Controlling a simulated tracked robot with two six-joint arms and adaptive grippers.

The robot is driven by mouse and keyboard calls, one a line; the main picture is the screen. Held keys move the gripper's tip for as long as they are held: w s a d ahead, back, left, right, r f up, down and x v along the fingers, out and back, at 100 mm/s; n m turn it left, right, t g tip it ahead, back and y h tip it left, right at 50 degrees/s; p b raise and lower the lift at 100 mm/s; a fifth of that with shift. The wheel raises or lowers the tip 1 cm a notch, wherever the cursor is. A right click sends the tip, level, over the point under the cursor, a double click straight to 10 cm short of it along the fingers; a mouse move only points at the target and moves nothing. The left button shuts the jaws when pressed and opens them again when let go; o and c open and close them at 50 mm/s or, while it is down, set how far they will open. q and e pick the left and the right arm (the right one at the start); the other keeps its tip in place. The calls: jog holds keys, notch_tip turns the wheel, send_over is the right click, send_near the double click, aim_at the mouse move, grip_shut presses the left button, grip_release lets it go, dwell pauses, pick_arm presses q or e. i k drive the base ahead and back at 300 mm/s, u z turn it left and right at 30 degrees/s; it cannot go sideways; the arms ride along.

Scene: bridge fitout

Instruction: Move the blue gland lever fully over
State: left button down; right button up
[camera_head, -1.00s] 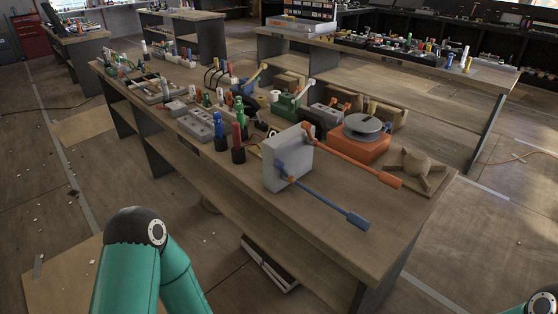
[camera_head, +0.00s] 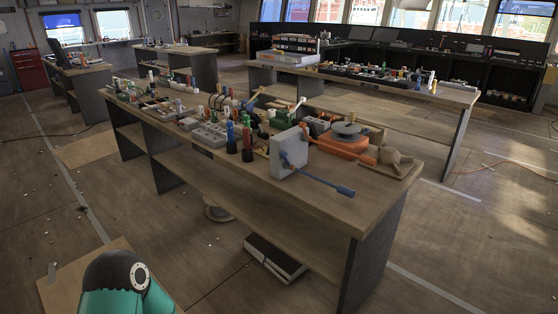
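The blue gland lever (camera_head: 322,182) sticks out from the front face of a grey block (camera_head: 287,152) near the right end of the workbench (camera_head: 225,165). A green and black link of my arm (camera_head: 118,280) shows at the bottom left, well apart from the lever. Neither gripper is in the picture.
A wooden fixture (camera_head: 392,163) and a grey disc on an orange base (camera_head: 346,131) stand behind the lever. The floor in front of the bench (camera_head: 215,265) is mostly clear.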

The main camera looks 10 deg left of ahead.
aim_at(281, 153)
jog(key=u, duration=0.4)
jog(key=i, duration=1.4)
jog(key=z, duration=0.85)
